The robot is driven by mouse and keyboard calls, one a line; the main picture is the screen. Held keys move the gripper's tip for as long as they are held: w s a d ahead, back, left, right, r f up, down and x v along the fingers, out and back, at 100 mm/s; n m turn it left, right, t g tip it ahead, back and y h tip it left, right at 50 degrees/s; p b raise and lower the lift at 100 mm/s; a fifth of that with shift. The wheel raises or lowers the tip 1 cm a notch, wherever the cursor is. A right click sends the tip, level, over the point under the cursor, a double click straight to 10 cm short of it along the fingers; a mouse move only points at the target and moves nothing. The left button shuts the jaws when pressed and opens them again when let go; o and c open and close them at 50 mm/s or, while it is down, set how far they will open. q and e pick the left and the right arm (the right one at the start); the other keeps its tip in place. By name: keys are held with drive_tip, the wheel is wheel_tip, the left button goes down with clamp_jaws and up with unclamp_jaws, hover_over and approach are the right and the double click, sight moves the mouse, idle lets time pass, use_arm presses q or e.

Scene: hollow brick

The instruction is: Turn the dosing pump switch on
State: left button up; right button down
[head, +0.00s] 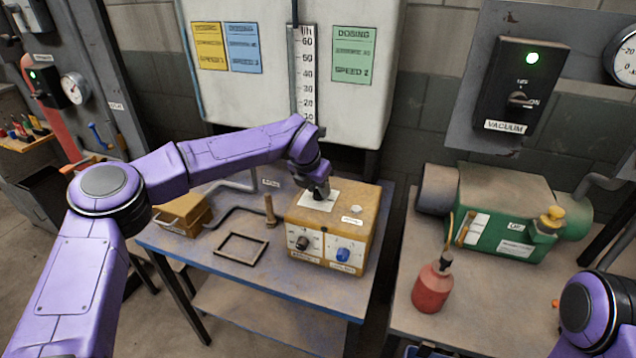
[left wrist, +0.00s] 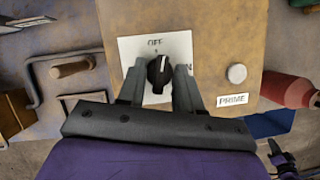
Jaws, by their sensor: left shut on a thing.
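The dosing pump (head: 366,222) is a worn yellow box on the left table. On its top is a white plate (left wrist: 181,44) marked OFF at the top and ON at the right. In the left wrist view, the black switch knob (left wrist: 160,72) sits on this plate, its white line pointing up, close to OFF. My left gripper (head: 319,191) reaches down to the plate and is shut on the knob, one finger on each side. In the head view the gripper hides the knob. My right arm (head: 590,312) shows at the lower right; its gripper is out of frame.
The pump's front has a black knob (head: 302,243) and a blue knob (head: 343,254). A PRIME button (left wrist: 236,73) is on its top. A red oil can (head: 431,288) and a green machine (head: 500,215) stand on the right table. An empty frame (head: 241,248) lies left of the pump.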

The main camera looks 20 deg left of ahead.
use_arm(q)
drive_tip(key=m+p, duration=0.1)
drive_tip(key=m+h+p, duration=0.1)
drive_tip(key=m, duration=0.1)
drive_tip(key=shift+w+a+r+m+g, duration=0.1)
drive_tip(key=shift+r+m+g, duration=0.1)
drive_tip(key=shift+m+g, duration=0.15)
drive_tip(key=m+h+p, duration=0.1)
drive_tip(key=m, duration=0.1)
drive_tip(key=shift+f+m+g, duration=0.1)
drive_tip(key=shift+m+g, duration=0.25)
drive_tip(key=m, duration=0.2)
drive_tip(key=m+g+h, duration=0.1)
drive_tip(key=m, duration=0.1)
drive_tip(key=shift+w+a+g+p, duration=0.1)
drive_tip(key=shift+w+g+p, duration=0.05)
drive_tip(key=shift+g+p, duration=0.15)
drive_tip(key=shift+m+g, duration=0.7)
drive_tip(key=shift+m, duration=1.4)
drive_tip(key=shift+w, duration=0.1)
drive_tip(key=o, duration=1)
drive_tip(key=shift+f, duration=0.1)
